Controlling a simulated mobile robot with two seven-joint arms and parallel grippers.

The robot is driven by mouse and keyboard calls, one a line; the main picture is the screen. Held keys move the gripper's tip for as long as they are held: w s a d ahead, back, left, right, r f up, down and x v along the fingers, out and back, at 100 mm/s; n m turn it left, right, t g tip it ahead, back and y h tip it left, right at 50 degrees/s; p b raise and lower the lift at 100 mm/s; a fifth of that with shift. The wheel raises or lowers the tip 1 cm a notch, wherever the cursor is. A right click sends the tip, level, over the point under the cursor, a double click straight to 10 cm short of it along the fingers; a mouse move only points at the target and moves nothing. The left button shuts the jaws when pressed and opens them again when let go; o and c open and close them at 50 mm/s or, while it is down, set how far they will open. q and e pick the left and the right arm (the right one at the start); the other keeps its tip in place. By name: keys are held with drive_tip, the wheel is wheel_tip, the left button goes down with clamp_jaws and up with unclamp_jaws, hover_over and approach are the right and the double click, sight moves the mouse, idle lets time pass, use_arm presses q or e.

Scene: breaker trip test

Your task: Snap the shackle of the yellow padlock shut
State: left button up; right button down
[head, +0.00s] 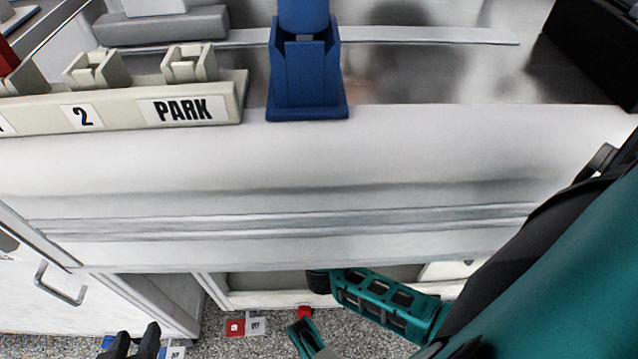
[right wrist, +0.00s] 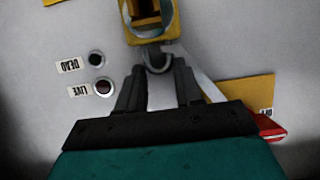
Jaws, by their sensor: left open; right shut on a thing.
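The yellow padlock (right wrist: 152,40) shows at the top of the right wrist view, its top cut off by the frame. Its grey curved shackle (right wrist: 157,62) lies between the dark fingertips of my right gripper (right wrist: 158,78), which is shut on it. I cannot tell whether the shackle's ends are seated in the body. In the head view my right arm comes in from the right, and its fingertips and the padlock cannot be made out. My left gripper (head: 135,341) is open and empty at the bottom left of the head view, over the floor.
In the right wrist view, LIVE (right wrist: 79,91) and DEAD (right wrist: 69,67) labels sit beside two round indicators on a grey panel. A red piece (right wrist: 268,126) lies at the right. In the head view, a blue holder (head: 306,85) and a PARK rack (head: 184,109) stand on the counter.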

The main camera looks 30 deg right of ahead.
drive_tip(key=shift+f, duration=0.15)
drive_tip(key=c, duration=0.7)
unclamp_jaws()
